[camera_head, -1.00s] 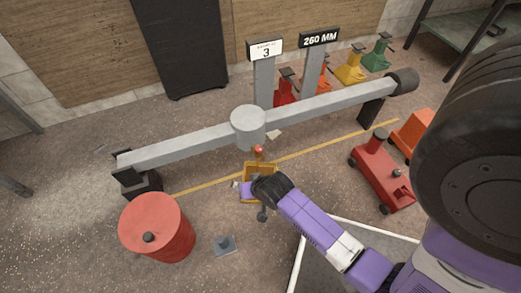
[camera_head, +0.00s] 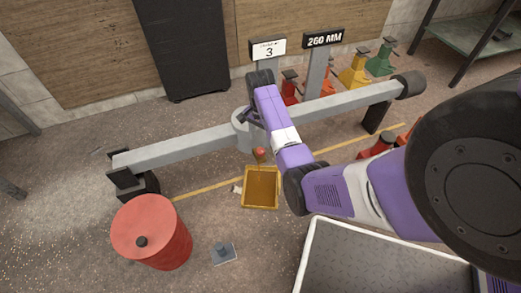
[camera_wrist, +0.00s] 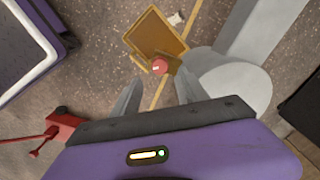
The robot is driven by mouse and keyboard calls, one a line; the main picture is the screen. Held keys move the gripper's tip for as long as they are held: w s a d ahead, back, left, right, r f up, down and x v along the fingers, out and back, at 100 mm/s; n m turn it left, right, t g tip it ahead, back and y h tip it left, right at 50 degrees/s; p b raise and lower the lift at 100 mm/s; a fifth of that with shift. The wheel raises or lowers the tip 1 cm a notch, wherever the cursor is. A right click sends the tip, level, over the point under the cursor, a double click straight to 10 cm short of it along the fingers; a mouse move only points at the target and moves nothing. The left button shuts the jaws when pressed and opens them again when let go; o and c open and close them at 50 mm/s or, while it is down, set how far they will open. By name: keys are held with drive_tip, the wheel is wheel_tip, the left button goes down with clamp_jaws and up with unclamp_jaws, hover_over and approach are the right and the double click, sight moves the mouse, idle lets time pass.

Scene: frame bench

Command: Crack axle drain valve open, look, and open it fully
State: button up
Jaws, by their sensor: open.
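The grey axle beam (camera_head: 185,148) spans the floor between black supports, with a thick round hub (camera_head: 240,127) at its middle, partly hidden by my arm. A red knob (camera_head: 260,154), apparently the drain valve, sits at the hub's near side. It also shows in the wrist view (camera_wrist: 160,67). A yellow tray (camera_head: 261,203) with a brown inside lies below the knob; whether it holds liquid I cannot tell.
A red drum (camera_head: 152,232) stands at front left, with a small grey block (camera_head: 224,252) beside it. Signs reading "3" (camera_head: 268,50) and "260 MM" (camera_head: 323,39) stand behind the axle. Coloured jack stands (camera_head: 355,67) line the back. A red jack (camera_wrist: 62,125) is low left in the wrist view.

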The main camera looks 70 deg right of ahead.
sight(261, 151)
wheel_tip(261, 151, down, 7)
drive_tip(key=b, duration=0.3)
drive_tip(key=shift+r, duration=0.1)
drive_tip(key=shift+c, duration=0.4)
clamp_jaws()
